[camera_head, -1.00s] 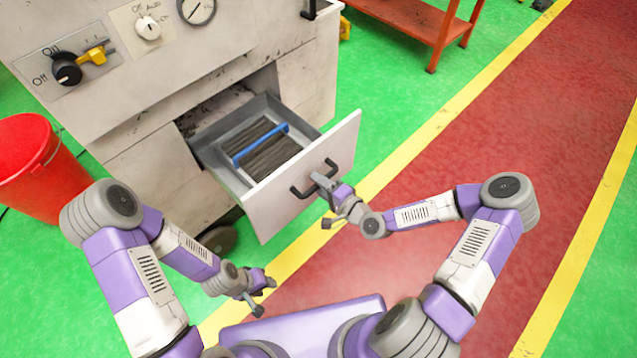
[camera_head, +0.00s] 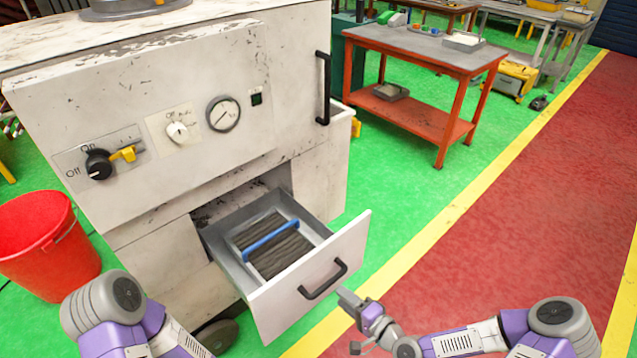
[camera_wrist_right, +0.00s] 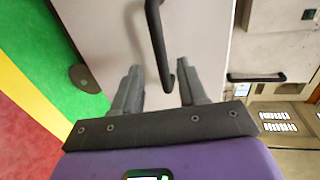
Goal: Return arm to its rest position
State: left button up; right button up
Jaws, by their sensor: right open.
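My right gripper (camera_head: 350,322) is open and empty, just in front of the open drawer (camera_head: 345,243) and a little below and right of its black handle (camera_head: 323,279). In the right wrist view my right gripper (camera_wrist_right: 159,78) has its two fingers spread, with the drawer handle (camera_wrist_right: 157,45) showing beyond and between them. The fingers look clear of the handle. The drawer is pulled out and holds a block of dark rods (camera_head: 281,256) with a blue bar across it. My left arm shows at lower left; its gripper is out of frame.
The white machine (camera_head: 130,130) with knobs and a gauge stands behind the drawer. A red bucket (camera_head: 45,250) is at left. A red-framed table (camera_head: 430,60) stands at the back right. The red floor lane (camera_head: 500,230) at right is clear.

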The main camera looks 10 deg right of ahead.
jog(key=s+a+f+n+g, duration=0.5)
jog(key=s+a+f+g, duration=0.2)
jog(key=f, duration=0.3)
jog(key=s+d+f+n+g+h, duration=0.1)
jog(key=s+f+n+g+h, duration=0.3)
jog(key=s, duration=0.4)
jog(key=shift+s+d+f+g, duration=0.15)
jog(key=shift+d+f+g, duration=0.2)
jog(key=shift+f+g, duration=0.45)
